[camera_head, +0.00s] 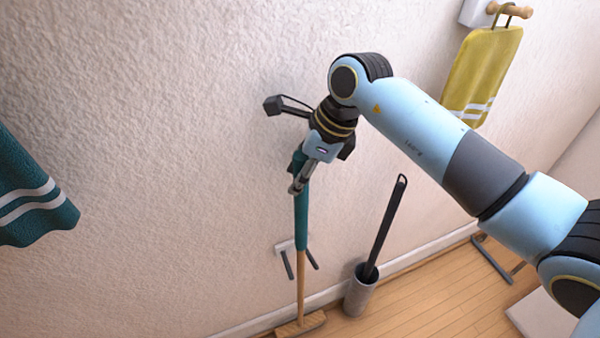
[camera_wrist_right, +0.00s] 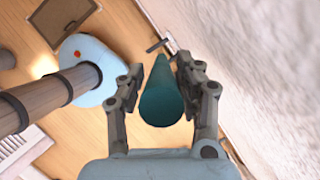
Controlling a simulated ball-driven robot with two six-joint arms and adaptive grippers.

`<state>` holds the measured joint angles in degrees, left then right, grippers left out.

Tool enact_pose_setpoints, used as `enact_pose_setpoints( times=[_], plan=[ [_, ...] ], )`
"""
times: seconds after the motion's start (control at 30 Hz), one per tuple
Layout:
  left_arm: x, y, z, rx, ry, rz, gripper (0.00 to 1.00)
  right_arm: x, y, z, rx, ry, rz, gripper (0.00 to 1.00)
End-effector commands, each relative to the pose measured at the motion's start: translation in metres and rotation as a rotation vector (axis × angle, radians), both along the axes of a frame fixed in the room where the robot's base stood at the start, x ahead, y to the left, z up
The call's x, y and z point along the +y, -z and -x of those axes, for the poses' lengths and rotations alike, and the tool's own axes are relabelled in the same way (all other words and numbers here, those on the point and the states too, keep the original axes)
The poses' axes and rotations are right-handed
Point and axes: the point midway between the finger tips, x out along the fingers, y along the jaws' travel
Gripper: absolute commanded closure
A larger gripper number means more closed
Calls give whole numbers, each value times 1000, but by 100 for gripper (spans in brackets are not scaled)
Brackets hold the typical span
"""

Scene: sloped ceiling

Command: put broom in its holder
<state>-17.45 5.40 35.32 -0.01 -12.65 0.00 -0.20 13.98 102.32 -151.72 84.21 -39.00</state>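The broom has a teal upper handle (camera_head: 301,222), a wooden lower stick and a wide wooden head (camera_head: 301,325) at the foot of the wall. It stands nearly upright. My right gripper (camera_head: 297,186) is shut on the teal handle near its top, with one finger on each side. In the right wrist view the teal handle (camera_wrist_right: 161,103) lies between the fingertips (camera_wrist_right: 160,76). The holder (camera_head: 286,263) is a small wall plate with two dark prongs. The handle passes between the prongs in the picture; its depth between them is unclear. My left gripper is not in view.
A grey bin (camera_head: 360,291) with a long black-handled tool (camera_head: 385,228) stands just right of the broom. A teal towel (camera_head: 32,195) hangs at left and a yellow towel (camera_head: 482,75) at upper right. The textured wall is close behind the gripper.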

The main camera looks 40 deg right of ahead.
Motion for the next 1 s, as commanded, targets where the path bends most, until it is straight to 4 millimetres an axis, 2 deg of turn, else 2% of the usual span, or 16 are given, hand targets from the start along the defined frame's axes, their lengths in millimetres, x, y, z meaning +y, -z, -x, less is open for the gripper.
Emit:
enact_pose_setpoints(
  times=[0.03, 0.1, 0.47, 0.57, 0.8, 1.0],
  plan=[
    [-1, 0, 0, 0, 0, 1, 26, 0, 0, 0, 0, 0, 0, 57],
    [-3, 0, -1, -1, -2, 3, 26, 0, 0, 0, 0, 0, 0, 48],
    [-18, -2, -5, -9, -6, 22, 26, -1, -7, 0, -2, -1, 0, 48],
    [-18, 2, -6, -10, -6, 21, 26, -5, -19, 4, -3, -2, 2, 48],
    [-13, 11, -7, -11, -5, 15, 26, -20, -69, 20, -5, -3, 6, 48],
    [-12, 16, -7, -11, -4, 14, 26, -29, -102, 29, -2, -3, 4, 48]
  ],
)
